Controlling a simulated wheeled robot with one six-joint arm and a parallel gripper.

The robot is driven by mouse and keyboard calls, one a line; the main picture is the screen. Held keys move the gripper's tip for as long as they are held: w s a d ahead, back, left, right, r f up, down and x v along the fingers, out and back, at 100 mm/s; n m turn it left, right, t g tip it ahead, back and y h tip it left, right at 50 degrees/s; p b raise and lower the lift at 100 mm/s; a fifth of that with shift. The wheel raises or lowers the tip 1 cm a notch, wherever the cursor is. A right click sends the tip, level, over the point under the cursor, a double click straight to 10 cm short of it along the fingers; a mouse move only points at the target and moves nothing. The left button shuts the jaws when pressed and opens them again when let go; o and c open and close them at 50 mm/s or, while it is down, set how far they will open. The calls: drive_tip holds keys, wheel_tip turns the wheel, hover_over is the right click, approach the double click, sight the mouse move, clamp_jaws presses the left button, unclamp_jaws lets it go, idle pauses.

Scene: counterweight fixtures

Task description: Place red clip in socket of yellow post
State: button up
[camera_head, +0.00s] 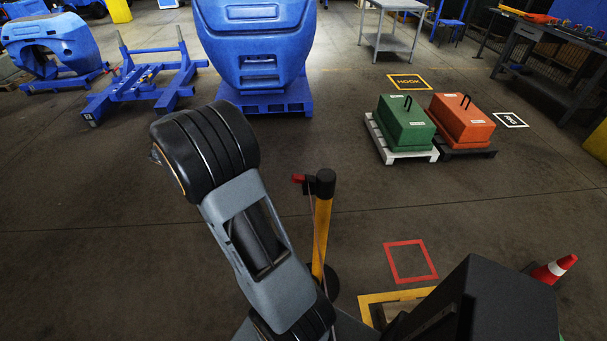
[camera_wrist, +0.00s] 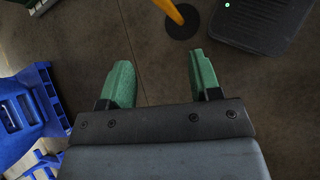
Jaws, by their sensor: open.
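The yellow post (camera_head: 322,232) stands upright right of my arm in the head view, with a black top (camera_head: 325,183) and a dark round foot. The red clip (camera_head: 298,178) shows at the left side of the black top and seems to touch it; the socket is too small to make out. In the wrist view the lower yellow post (camera_wrist: 170,11) and its round foot (camera_wrist: 181,25) show at the top, beyond the fingertips. My gripper (camera_wrist: 160,60) is open with two green fingers apart and nothing between them. The red clip is not in the wrist view.
Green (camera_head: 406,124) and orange (camera_head: 461,119) weights sit on pallets at the right. Blue fixtures stand at the back, and a blue stand (camera_wrist: 28,108) is left in the wrist view. Floor beyond the post is clear.

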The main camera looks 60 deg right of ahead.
sight(293, 178)
drive_tip(key=d+f+n+g+h+p, duration=0.25)
drive_tip(key=d+g, duration=0.25)
drive_tip(key=d, duration=0.5)
drive_tip(key=x, duration=0.2)
drive_tip(key=p+x, duration=0.1)
drive_tip(key=x, duration=0.2)
drive_tip(key=f+x, duration=0.1)
drive_tip(key=x, duration=0.2)
drive_tip(key=shift+w+d+p, duration=0.25)
drive_tip(key=shift+d+p, duration=0.05)
drive_tip(key=shift+d, duration=0.05)
drive_tip(key=shift+y, duration=0.25)
drive_tip(key=shift+p+x, duration=1.1)
drive_tip(key=shift+x, duration=1.9)
drive_tip(key=shift+w+f, duration=0.1)
clamp_jaws()
